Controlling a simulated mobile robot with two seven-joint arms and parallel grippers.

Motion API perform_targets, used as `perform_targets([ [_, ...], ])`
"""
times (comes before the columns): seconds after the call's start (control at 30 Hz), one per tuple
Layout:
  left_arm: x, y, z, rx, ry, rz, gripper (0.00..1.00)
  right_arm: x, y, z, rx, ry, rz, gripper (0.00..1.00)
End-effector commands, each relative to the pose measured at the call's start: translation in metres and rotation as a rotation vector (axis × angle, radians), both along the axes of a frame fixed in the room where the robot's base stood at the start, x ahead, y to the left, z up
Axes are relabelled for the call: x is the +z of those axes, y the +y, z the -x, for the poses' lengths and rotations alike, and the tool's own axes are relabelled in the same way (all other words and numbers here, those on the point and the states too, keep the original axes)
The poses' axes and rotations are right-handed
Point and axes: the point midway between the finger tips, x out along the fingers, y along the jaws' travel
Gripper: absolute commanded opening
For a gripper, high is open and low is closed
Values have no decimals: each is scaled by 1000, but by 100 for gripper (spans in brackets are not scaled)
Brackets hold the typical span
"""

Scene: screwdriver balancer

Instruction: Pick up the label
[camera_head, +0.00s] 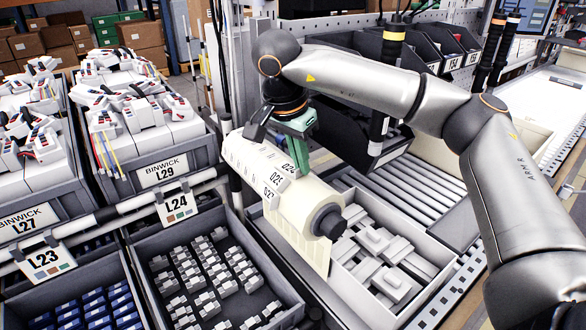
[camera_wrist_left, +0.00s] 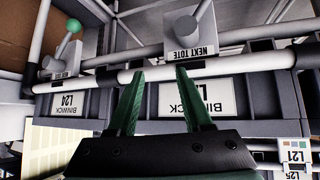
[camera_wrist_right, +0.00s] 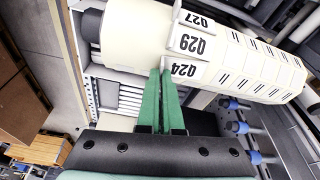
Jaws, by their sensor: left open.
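A cream label roll (camera_head: 292,200) with a dark end cap stands out over the bins in the head view. Tabs marked Q24, Q29 and Q27 stick out from it. The Q24 label (camera_wrist_right: 187,72) is nearest my right gripper (camera_wrist_right: 162,74), whose green fingers are almost together at that label's edge. They appear closed on it; the exact contact is partly hidden. In the head view my right gripper (camera_head: 293,133) comes down from above onto the roll. My left gripper (camera_wrist_left: 158,74) shows only in its wrist view, open and empty, in front of a rail and grey bins.
Grey bins labelled L27, L29, L23 and L24 (camera_head: 177,204) fill the left side. A bin of pale parts (camera_head: 390,256) lies below the roll, with rollers (camera_head: 410,182) behind it. In the left wrist view, a rail (camera_wrist_left: 85,82) and a NEXT TOTE sign (camera_wrist_left: 190,52) are close.

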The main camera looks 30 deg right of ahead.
Motion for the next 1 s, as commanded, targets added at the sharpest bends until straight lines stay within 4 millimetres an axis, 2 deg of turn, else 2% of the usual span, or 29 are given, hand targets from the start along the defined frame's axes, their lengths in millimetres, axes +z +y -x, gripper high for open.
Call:
perform_targets([
  [0.73, 0, 0, 0, 0, 0, 0, 50, 0, 1, 1, 4, 6, -1, 0],
  [0.87, 0, 0, 0, 0, 0, 0, 50, 7, 1, 1, 3, 3, 0, 0],
  [1.0, -1, 0, 0, 0, 0, 0, 50, 26, 1, 0, 2, 0, -1, 0],
])
